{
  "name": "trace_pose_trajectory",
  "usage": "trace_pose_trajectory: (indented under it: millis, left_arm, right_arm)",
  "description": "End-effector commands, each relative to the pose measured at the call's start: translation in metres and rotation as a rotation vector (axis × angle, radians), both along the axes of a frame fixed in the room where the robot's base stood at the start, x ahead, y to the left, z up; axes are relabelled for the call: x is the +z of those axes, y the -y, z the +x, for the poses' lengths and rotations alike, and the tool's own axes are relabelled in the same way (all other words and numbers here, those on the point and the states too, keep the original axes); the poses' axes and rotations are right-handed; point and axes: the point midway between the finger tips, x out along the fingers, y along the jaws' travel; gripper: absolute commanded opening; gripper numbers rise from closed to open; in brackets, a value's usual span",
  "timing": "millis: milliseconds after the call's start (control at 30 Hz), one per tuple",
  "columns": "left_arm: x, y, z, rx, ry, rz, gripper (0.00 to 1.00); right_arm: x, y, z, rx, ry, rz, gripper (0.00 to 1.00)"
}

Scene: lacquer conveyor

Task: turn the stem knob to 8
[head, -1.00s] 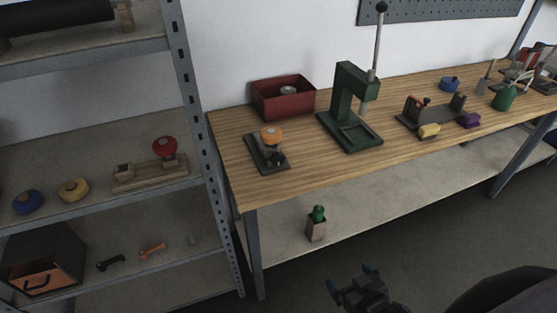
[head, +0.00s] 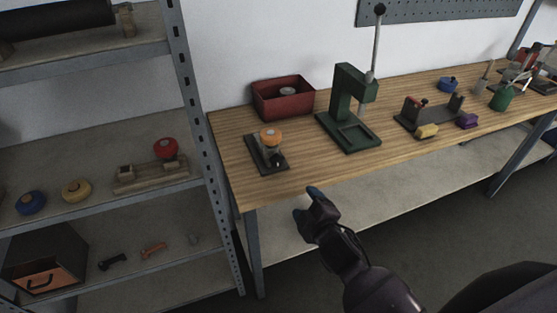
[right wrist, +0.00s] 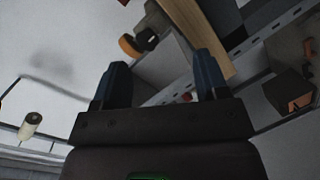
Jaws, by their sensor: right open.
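In the right wrist view, the orange knob (right wrist: 130,46) shows beyond the open fingers (right wrist: 160,72), near the left finger. My left gripper is not in view.
A red bin (head: 284,97) stands behind the knob, and a green press (head: 348,110) stands to its right. A metal shelf post (head: 190,110) rises left of the bench. A red knob (head: 166,148) sits on the shelf. The bench front is clear beside the base plate.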

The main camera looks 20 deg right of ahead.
Motion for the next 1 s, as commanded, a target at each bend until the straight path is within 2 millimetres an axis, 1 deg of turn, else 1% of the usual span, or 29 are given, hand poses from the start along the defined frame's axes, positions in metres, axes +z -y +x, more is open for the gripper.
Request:
trace_pose_trajectory:
  millis: [33,100,300,500,600,700,800,1000]
  left_arm:
    - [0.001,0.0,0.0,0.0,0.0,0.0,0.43]
    - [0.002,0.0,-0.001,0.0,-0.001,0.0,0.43]
    - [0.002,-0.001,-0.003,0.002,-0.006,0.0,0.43]
    - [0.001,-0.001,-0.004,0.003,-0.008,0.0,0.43]
    - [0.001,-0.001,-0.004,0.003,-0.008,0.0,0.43]
    - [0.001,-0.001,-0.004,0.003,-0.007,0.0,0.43]
    - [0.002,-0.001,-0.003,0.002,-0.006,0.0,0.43]
    - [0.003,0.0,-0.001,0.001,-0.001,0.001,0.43]
  right_arm:
    - [0.008,-0.004,0.009,0.026,0.029,-0.141,0.67]
    - [0.016,-0.008,0.019,0.058,0.065,-0.352,0.67]
    - [0.03,-0.017,0.035,0.123,0.139,-0.935,0.67]
    - [0.027,-0.021,0.036,0.172,0.164,-1.484,0.67]
    - [0.027,-0.022,0.036,0.189,0.168,-1.726,0.67]
    - [0.028,-0.022,0.035,0.2,0.171,-1.91,0.67]
    - [0.028,-0.022,0.035,0.209,0.172,-2.024,0.67]
    - [0.029,-0.023,0.038,0.217,0.169,-2.101,0.67]
